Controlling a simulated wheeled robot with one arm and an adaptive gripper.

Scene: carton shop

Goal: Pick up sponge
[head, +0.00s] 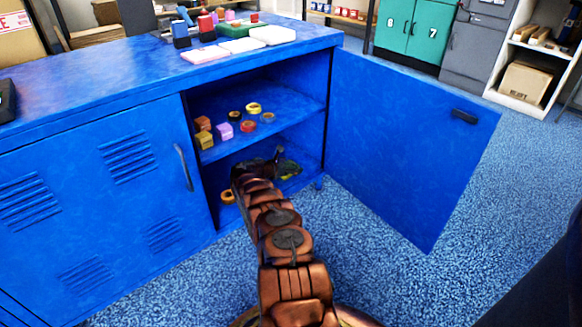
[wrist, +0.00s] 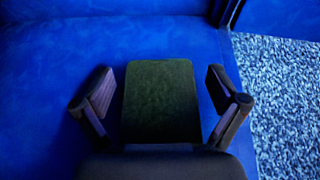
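The sponge (wrist: 161,98) is a dark green rectangular block in the wrist view, lying flat on the blue cabinet floor. It also shows in the head view as a small green patch (head: 289,168) on the lower level of the open cabinet, partly hidden by my arm. My gripper (wrist: 160,84) is open, with one dark finger on each side of the sponge. A gap shows between each finger and the sponge. In the head view my gripper (head: 264,162) reaches into the lower compartment.
The blue cabinet (head: 100,215) has its door (head: 410,145) swung open to the right. The shelf above (head: 285,104) holds several tape rolls and small boxes. The cabinet's front edge and speckled floor (wrist: 285,95) are at right.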

